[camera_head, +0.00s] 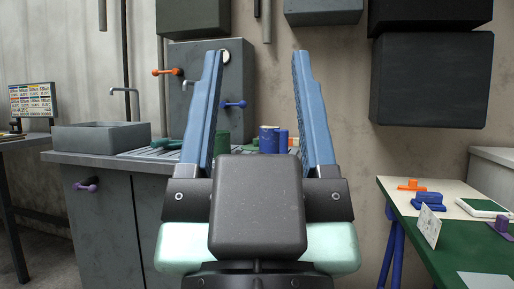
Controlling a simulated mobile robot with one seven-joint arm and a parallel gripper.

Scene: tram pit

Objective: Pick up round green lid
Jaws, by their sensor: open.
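My gripper (256,56) is open in the head view. Its two blue fingers point up and away from me, with nothing between them. Beyond it, on the grey counter, a green round thing (222,142) shows just right of the left finger, partly hidden by it. Blue cylinders (268,139) stand to its right, by the right finger. A small green piece (255,143) shows beside them. I cannot tell which green thing is the round lid. My gripper is apart from all of them.
The counter (80,158) has a grey sink (100,137) and tap at the left. A grey wall box (235,85) with orange and blue handles stands behind. Dark cabinets (432,80) hang at upper right. A green-topped table (450,240) with small items is at the right.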

